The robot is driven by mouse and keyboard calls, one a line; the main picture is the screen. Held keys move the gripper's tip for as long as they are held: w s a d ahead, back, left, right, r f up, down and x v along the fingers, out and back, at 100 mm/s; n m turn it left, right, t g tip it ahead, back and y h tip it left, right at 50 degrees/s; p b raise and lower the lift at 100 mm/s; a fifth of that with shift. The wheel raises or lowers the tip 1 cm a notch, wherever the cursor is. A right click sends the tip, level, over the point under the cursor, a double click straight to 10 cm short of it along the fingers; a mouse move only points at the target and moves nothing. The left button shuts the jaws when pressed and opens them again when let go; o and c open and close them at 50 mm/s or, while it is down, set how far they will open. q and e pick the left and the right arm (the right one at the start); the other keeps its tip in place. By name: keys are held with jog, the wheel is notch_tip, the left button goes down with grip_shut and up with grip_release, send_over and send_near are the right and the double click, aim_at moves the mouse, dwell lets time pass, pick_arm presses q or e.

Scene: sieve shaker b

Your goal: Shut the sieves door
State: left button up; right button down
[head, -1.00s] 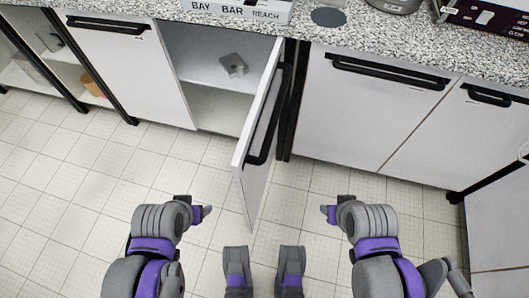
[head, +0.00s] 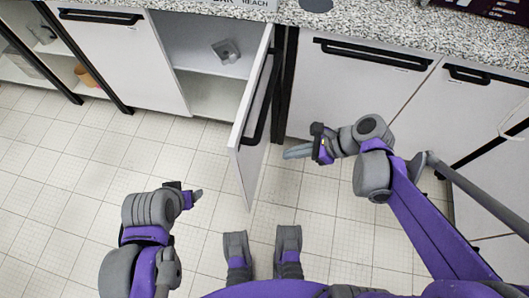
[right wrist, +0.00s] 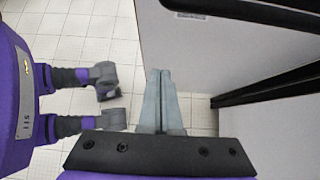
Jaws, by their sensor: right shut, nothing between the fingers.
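The sieves door (head: 242,165) is a white cabinet door with a black bar handle (head: 262,105). It stands swung open, sticking out from the cabinet toward me, hinged on its right side. In the right wrist view the door's outer face (right wrist: 210,50) is ahead of the fingers, its handle (right wrist: 245,14) at the top. My right gripper (head: 290,154) is shut and empty, just right of the door's outer face, with a gap between. Its closed fingers also show in the right wrist view (right wrist: 163,85). My left gripper (head: 197,194) is over the floor left of the door; its opening is unclear.
The open cabinet (head: 190,50) holds a small grey object (head: 226,52) on its shelf. Closed white cabinets (head: 345,90) stand to the right, under a speckled worktop (head: 380,25). The tiled floor (head: 90,170) in front is clear.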

aim_at(244, 158)
jog(key=shift+w+a+r+b+x, duration=0.1)
jog(key=shift+a+r+b+x, duration=0.3)
jog(key=shift+x, duration=1.7)
jog(key=shift+w+a+r+b+x, duration=0.1)
jog(key=shift+a+r+b+x, duration=0.3)
jog(key=shift+x, duration=1.7)
jog(key=shift+w+a+r+b+x, duration=0.15)
jog(key=shift+b+x, duration=0.4)
jog(key=shift+x, duration=1.5)
jog(key=shift+a, duration=0.15)
